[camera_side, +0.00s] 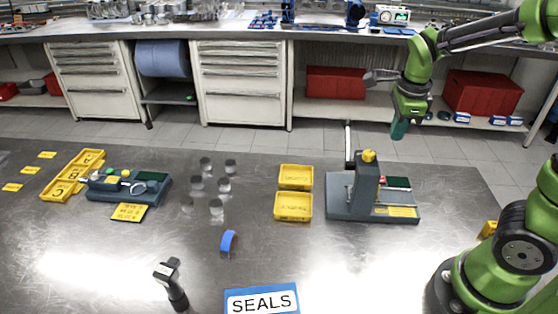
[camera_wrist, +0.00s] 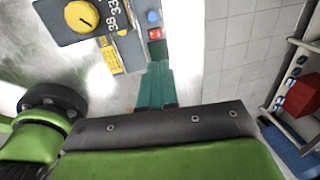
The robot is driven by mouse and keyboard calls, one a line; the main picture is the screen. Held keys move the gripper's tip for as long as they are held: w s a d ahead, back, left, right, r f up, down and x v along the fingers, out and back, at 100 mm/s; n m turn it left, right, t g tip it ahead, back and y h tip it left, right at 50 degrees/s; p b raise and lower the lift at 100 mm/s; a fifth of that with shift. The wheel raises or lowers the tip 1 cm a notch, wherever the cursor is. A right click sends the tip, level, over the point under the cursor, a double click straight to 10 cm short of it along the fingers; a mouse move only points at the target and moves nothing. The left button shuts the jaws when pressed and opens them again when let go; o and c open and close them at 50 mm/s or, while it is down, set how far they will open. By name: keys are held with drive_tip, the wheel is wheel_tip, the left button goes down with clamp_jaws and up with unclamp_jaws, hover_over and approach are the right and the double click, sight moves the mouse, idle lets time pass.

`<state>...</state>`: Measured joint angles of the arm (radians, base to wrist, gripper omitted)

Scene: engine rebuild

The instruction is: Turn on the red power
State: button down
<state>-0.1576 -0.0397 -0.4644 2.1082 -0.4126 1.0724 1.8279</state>
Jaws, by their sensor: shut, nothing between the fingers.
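The grey machine (camera_side: 350,205) stands on the metal table at the right, with a yellow knob on its upright column. A small red button (camera_wrist: 155,34) shows in the wrist view on its edge, beside a blue button (camera_wrist: 153,17). My gripper (camera_side: 399,133) has teal fingers, shut and empty, pointing down above and behind the machine.
Yellow bins (camera_side: 293,206) stand left of the machine. Metal cylinders, a blue curved part (camera_side: 228,242), a black tool (camera_side: 172,284) and a blue SEALS sign (camera_side: 261,301) are farther left and in front. Red boxes (camera_side: 482,92) sit on the shelf behind.

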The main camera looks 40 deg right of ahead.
drive_tip(key=shift+f, duration=0.1)
drive_tip(key=f, duration=0.4)
drive_tip(key=w+d+f, duration=0.1)
drive_tip(key=f, duration=0.8)
drive_tip(key=shift+w+d+f, duration=0.35)
drive_tip(key=shift+w, duration=0.05)
